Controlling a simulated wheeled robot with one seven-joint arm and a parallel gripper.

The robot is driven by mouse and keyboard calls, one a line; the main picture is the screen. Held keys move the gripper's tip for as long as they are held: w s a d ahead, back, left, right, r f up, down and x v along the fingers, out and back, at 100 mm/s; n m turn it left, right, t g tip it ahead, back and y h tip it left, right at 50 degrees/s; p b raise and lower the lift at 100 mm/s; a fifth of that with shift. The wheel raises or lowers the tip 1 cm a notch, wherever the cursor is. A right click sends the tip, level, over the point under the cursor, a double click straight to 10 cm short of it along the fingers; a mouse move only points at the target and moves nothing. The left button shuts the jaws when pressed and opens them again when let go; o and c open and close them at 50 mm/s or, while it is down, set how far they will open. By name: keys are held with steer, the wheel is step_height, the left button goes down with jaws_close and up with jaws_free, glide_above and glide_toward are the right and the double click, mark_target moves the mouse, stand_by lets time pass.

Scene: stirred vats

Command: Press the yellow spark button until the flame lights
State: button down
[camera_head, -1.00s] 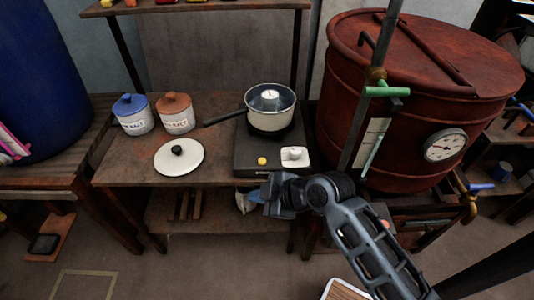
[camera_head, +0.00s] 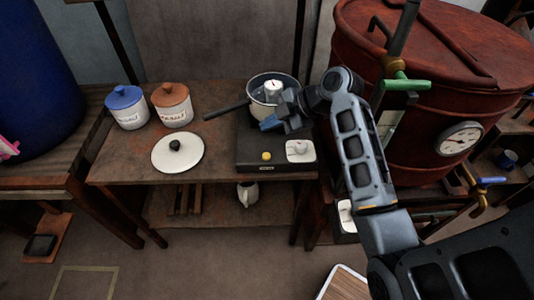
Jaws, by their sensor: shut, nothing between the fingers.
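The yellow spark button (camera_head: 267,156) is a small round knob on the front left of the dark stove (camera_head: 258,140). My gripper (camera_head: 268,124) is shut and empty, in front of the pan and above the stove, behind the button in the picture. It looks apart from the button. The burner under the pan is hidden and no flame shows.
A white lid (camera_head: 178,153) lies on the table to the left. A blue-lidded jar (camera_head: 127,108) and an orange-lidded jar (camera_head: 173,105) stand behind it. A large red vat (camera_head: 425,80) with a green-handled valve (camera_head: 406,85) stands close on the right.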

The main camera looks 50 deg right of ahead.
mark_target(269, 157)
steer(key=shift+f, duration=0.15)
step_height(269, 157, down, 9)
steer(key=b, duration=0.6)
steer(key=shift+r+b, duration=0.2)
steer(key=shift+b, duration=0.1)
steer(key=shift+f, duration=0.1)
stand_by(1.5)
steer(key=shift+f+b, duration=0.3)
steer(key=shift+b, duration=0.05)
steer(key=shift+f+b, duration=0.35)
steer(key=shift+f, duration=0.1)
stand_by(0.6)
steer(key=shift+r, duration=0.15)
stand_by(0.3)
steer(key=shift+r+p, duration=0.65)
steer(key=shift+r, duration=0.1)
